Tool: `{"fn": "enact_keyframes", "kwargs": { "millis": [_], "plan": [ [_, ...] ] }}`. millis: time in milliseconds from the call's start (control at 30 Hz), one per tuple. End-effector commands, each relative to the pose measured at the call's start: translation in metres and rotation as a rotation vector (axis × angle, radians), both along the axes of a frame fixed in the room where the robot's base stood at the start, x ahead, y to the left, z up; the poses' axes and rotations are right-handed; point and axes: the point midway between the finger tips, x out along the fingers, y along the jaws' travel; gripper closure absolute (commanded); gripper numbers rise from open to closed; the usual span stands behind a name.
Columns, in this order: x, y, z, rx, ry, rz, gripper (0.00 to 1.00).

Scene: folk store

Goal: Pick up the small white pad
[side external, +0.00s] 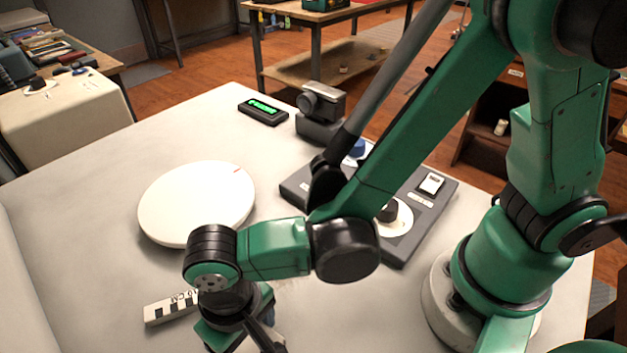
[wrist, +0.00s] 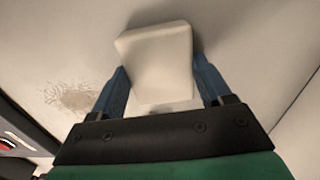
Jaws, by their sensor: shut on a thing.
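The small white pad (wrist: 160,58) is a pale block with rounded edges in the wrist view. My gripper (wrist: 162,88) has its two blue fingers on either side of the pad and is shut on it. The pad looks slightly tilted between the fingers. Whether it touches the table below, I cannot tell. In the side view my gripper is low at the bottom of the picture, mostly hidden by my wrist, and I cannot make out the pad clearly there.
A white round disc (side external: 197,203) lies on the pale table (side external: 90,230). A white strip with black marks (side external: 170,307) lies left of my gripper. A dark control panel (side external: 422,215), a small green display (side external: 263,109) and a dark camera-like device (side external: 320,112) are farther back.

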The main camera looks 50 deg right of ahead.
Motion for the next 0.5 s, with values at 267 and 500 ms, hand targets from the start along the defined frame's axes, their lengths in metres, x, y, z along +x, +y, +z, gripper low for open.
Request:
{"fn": "enact_keyframes", "kwargs": {
  "millis": [267,500],
  "plan": [
    [0.0,0.0,0.027,0.0,0.0,0.0,0.77],
    [-0.001,-0.001,0.088,-0.001,0.0,0.0,0.77]
  ]
}}
